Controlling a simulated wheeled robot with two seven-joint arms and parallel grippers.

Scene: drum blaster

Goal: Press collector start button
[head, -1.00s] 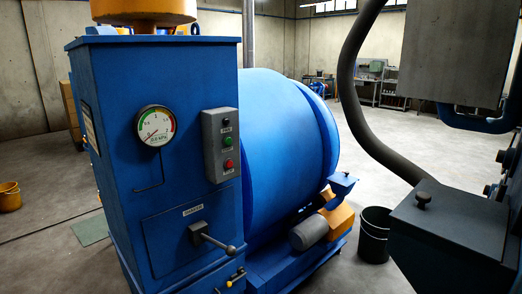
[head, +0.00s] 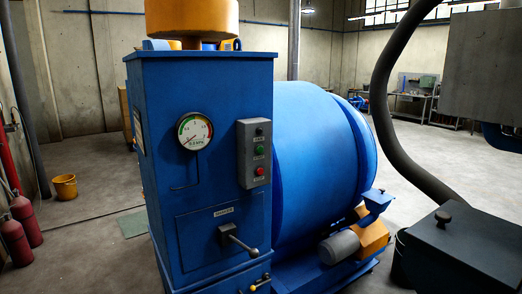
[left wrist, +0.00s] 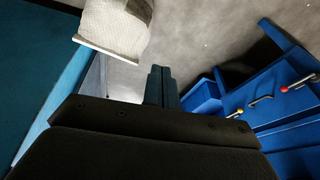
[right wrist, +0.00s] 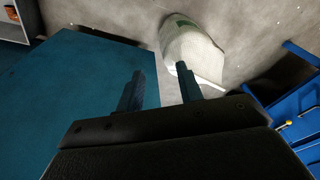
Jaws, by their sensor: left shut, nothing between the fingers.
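A tall blue cabinet (head: 205,95) with a round gauge (head: 195,133) stands left of centre in the head view. A grey control box (head: 254,184) on its right side carries a dark top element (head: 259,131), a green button (head: 260,150) and a red button (head: 260,171). Its labels are too small to read. Neither gripper shows in the head view. In the left wrist view my left gripper (left wrist: 159,75) is shut and empty, away from the control box. In the right wrist view my right gripper (right wrist: 160,78) has its fingers apart with nothing between them.
A blue drum (head: 320,165) sits behind the cabinet. A lever handle (head: 240,242) sticks out of its front. A dark box (head: 455,250) and thick hose (head: 390,110) are at right. Red cylinders (head: 24,218) and a yellow bucket (head: 65,187) stand at left. A white sack (left wrist: 115,25) lies near my grippers.

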